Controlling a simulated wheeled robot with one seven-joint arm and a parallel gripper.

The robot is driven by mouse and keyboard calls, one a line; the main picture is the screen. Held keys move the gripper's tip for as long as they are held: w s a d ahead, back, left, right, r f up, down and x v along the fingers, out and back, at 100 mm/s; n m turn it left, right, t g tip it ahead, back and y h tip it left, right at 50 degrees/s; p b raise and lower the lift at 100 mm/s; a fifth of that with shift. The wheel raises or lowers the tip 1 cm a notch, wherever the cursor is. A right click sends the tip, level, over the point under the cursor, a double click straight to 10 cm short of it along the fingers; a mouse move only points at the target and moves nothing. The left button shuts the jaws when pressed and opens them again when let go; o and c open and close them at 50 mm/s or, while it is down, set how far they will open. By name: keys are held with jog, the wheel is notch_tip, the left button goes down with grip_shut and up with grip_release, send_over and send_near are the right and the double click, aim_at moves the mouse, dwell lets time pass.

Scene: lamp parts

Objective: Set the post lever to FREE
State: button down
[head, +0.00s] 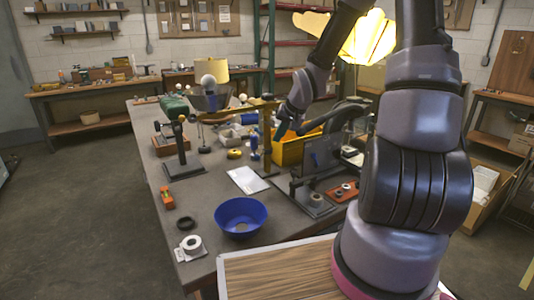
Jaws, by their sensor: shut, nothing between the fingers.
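My gripper (281,134) hangs over the middle of the workbench, pointing down and left, small and dark; it is shut and empty. Just left of it stands a brownish upright post (266,140) with a crossbar on top and a dark foot on the bench. The gripper is close to this post; I cannot tell if they touch. Farther left, a black stand (181,145) with a rod and a short side arm rises from a flat base. I cannot make out which part is the post lever, its setting, or any FREE marking.
The workbench (215,190) also holds a blue bowl (240,216), a white sheet (247,180), an orange block (167,198) and a tape roll (191,244). A yellow bin (290,150) and a dark upright machine (325,152) crowd the gripper's right. My arm hides the bench's right side.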

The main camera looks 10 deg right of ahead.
aim_at(263, 153)
jog(key=shift+w+a+f, duration=0.2)
jog(key=shift+w+f, duration=0.1)
jog(key=shift+w, duration=0.2)
jog(key=x, duration=1)
jog(key=shift+a+r, duration=0.1)
jog(key=shift+a, duration=0.1)
